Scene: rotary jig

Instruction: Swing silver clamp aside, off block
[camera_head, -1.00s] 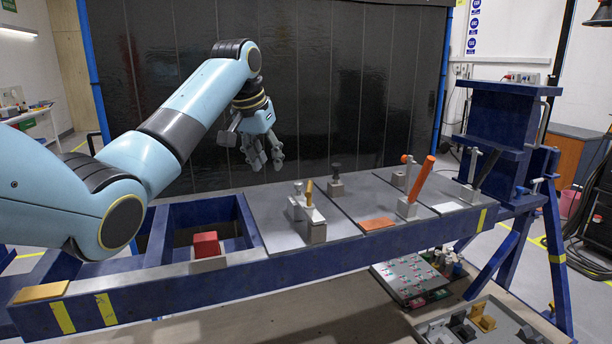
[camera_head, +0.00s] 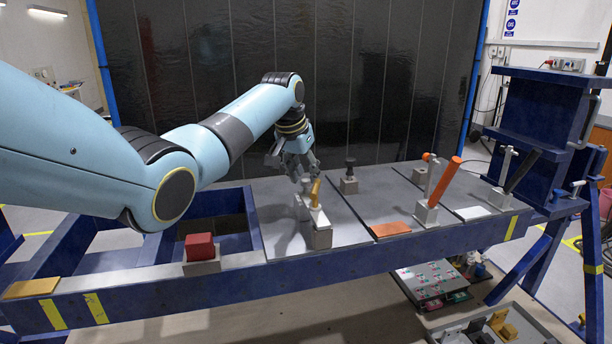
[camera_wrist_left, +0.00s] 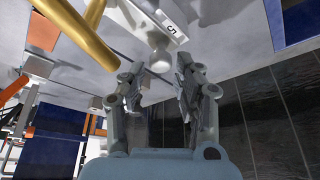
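A clamp assembly on the bench has a brass handle (camera_head: 315,192) and a pale block (camera_head: 320,232) at its front. Beside the handle is a silver part, mostly hidden by my gripper in the head view. In the left wrist view a silver rounded knob (camera_wrist_left: 160,62) sits just beyond my fingertips, near a white bar marked 5 (camera_wrist_left: 172,28). The brass handle also shows there as a thick gold rod (camera_wrist_left: 75,35). My left gripper (camera_head: 307,172) is open above the silver part. In the wrist view its fingers (camera_wrist_left: 160,82) stand apart, with nothing held. My right gripper is out of view.
A red block (camera_head: 200,246) stands at the left on the blue frame. Right of my gripper are a black-knobbed post (camera_head: 350,178), an orange-handled clamp (camera_head: 440,184) and an orange plate (camera_head: 389,229). The grey bench between them is bare.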

